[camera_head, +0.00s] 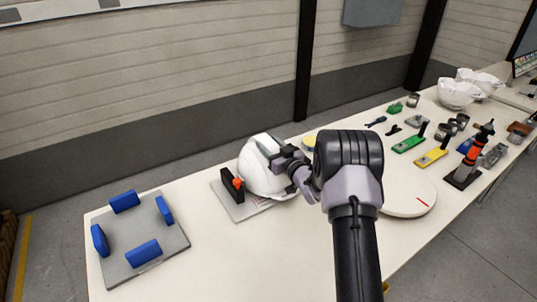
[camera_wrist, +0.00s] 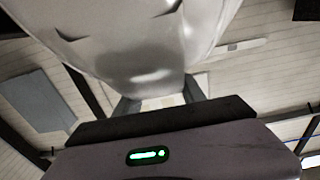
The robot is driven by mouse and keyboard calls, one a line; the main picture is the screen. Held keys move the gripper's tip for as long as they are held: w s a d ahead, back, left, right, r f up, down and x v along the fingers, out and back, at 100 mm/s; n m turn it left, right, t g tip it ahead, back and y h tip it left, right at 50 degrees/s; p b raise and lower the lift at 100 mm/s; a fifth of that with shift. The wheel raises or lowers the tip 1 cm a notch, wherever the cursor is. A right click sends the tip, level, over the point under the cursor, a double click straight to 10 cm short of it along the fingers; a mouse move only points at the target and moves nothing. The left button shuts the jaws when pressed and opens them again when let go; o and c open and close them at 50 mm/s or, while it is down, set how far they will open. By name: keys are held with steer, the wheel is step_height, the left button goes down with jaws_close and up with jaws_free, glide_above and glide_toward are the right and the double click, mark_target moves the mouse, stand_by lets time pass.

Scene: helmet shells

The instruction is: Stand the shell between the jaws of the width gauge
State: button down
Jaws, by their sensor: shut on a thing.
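The white helmet shell (camera_head: 258,168) is held by my gripper (camera_head: 284,160) at its right side in the head view. In the wrist view the shell (camera_wrist: 130,45) fills the top, with the two fingers at its lower edge. The width gauge looks to be the grey plate (camera_head: 236,209) with a black upright jaw (camera_head: 228,186) and an orange-red knob. The shell is over the plate, right of this jaw. Whether it touches the plate, and the gauge's other jaw, are hidden by shell and arm.
A grey plate (camera_head: 150,243) with several blue blocks lies at the table's left end. A round white disc (camera_head: 408,197) is right of my arm. Tools, a black-and-orange stand (camera_head: 470,160) and white shells (camera_head: 457,94) fill the right. The table front (camera_head: 215,262) is clear.

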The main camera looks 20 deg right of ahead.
steer(key=shift+f, duration=0.7)
steer(key=shift+f, duration=0.1)
steer(key=c, duration=0.7)
jaws_free()
